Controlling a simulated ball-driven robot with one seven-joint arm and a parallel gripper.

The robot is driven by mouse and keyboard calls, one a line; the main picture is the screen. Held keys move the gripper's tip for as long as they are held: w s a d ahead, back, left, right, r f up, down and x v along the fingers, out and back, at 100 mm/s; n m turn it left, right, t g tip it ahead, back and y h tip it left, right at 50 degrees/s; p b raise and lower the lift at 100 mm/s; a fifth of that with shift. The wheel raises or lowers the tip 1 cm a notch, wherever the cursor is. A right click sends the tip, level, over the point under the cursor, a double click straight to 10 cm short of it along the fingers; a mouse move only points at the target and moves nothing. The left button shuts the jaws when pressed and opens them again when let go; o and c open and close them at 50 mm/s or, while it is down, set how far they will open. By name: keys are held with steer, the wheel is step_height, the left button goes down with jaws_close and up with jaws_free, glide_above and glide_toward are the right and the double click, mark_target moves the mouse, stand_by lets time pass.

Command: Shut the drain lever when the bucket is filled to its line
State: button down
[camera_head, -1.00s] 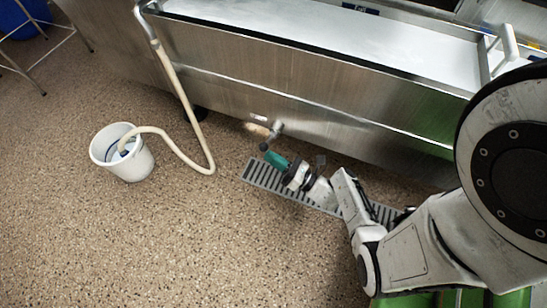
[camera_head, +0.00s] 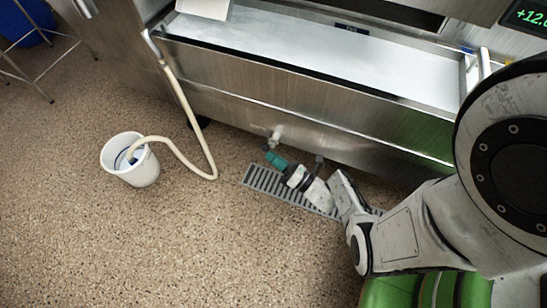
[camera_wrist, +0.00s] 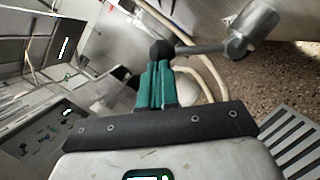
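A white bucket (camera_head: 131,165) stands upright on the floor at left in the head view. The end of a pale hose (camera_head: 190,110) hangs inside it. A bluish mark shows on its inner wall, but the water level is too small to read. The drain lever (camera_head: 269,147) has a dark round knob and sits on a metal valve low on the steel tank's front. In the wrist view the knob (camera_wrist: 162,52) is at my fingertips, touching or nearly so. My gripper (camera_head: 274,158) has green fingers held together, with no clear gap between them.
The steel tank (camera_head: 330,105) runs across the back. A grey floor grate (camera_head: 262,181) lies under my gripper. The hose loops on the speckled floor between bucket and grate. A display (camera_head: 528,17) shows at top right. The front floor is clear.

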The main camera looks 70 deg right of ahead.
steer(key=shift+w+d+r+p, duration=0.2)
steer(key=shift+d+r+p, duration=0.2)
steer(key=shift+r+p, duration=0.25)
steer(key=shift+r, duration=0.1)
